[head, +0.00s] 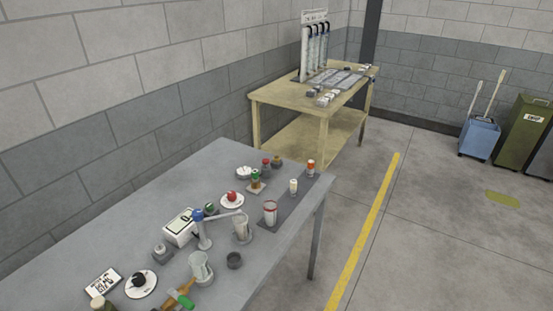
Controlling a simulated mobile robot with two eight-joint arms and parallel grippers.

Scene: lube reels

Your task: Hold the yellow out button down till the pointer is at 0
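I cannot make out a yellow out button or a pointer in the head view; any such parts are too small to tell or outside the picture. Neither of my grippers is in view.
A blue bin (479,138) and green bin (524,135) stand at right. The floor beside the yellow line (366,228) is clear.

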